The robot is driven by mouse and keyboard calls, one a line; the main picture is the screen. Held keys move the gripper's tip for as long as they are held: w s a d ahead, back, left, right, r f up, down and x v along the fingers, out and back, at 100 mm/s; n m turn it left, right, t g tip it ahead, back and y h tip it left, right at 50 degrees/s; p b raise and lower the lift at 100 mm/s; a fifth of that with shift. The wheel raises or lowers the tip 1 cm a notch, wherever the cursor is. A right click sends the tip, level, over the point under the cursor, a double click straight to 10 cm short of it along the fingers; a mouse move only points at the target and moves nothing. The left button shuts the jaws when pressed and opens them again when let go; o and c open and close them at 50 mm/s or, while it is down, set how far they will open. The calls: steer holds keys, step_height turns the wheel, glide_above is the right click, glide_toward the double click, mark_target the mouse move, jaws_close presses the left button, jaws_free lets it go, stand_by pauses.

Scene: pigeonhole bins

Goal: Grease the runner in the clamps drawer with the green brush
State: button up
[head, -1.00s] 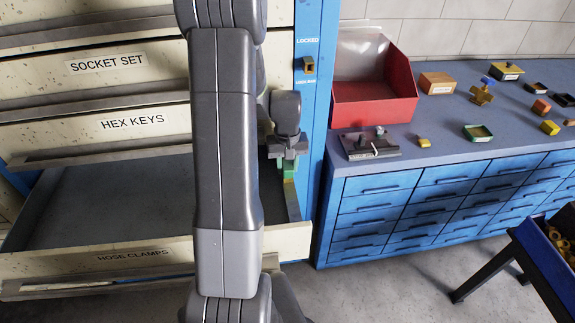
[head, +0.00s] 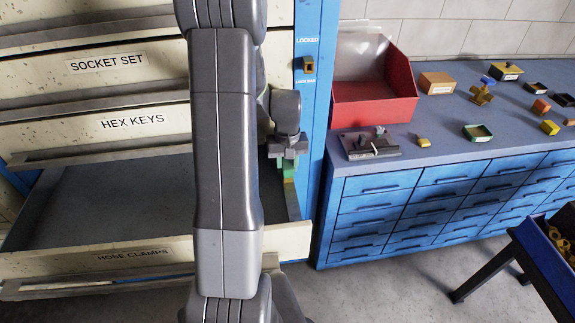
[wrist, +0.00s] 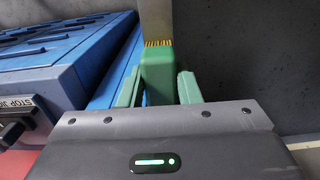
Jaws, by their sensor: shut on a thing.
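The hose clamps drawer (head: 134,253) is pulled out, and the part of its floor that I can see is bare. My gripper (head: 288,163) is at the drawer's right side, partly behind my arm. It is shut on the green brush (head: 288,171), whose head points down. In the wrist view the green brush (wrist: 158,78) stands between the two green fingers, with its yellow bristles (wrist: 158,43) at the far end near a pale wall edge. The runner shows only as a narrow strip by the drawer's right side. I cannot tell whether the bristles touch it.
The hex keys drawer (head: 132,123) and socket set drawer (head: 107,63) above are shut. A blue cabinet post (head: 312,120) with a lock stands just right of my gripper. A bench (head: 445,146) with a red bin (head: 374,100) and small boxes lies to the right.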

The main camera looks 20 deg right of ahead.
steer(key=shift+s, duration=0.1)
stand_by(0.7)
steer(key=shift+w, duration=0.2)
steer(key=shift+s, duration=0.1)
stand_by(0.3)
steer(key=shift+s+a, duration=0.1)
steer(key=shift+s, duration=0.2)
steer(key=shift+w, duration=0.45)
steer(key=shift+r, duration=0.1)
steer(key=shift+s+b, duration=0.1)
steer(key=shift+b, duration=0.2)
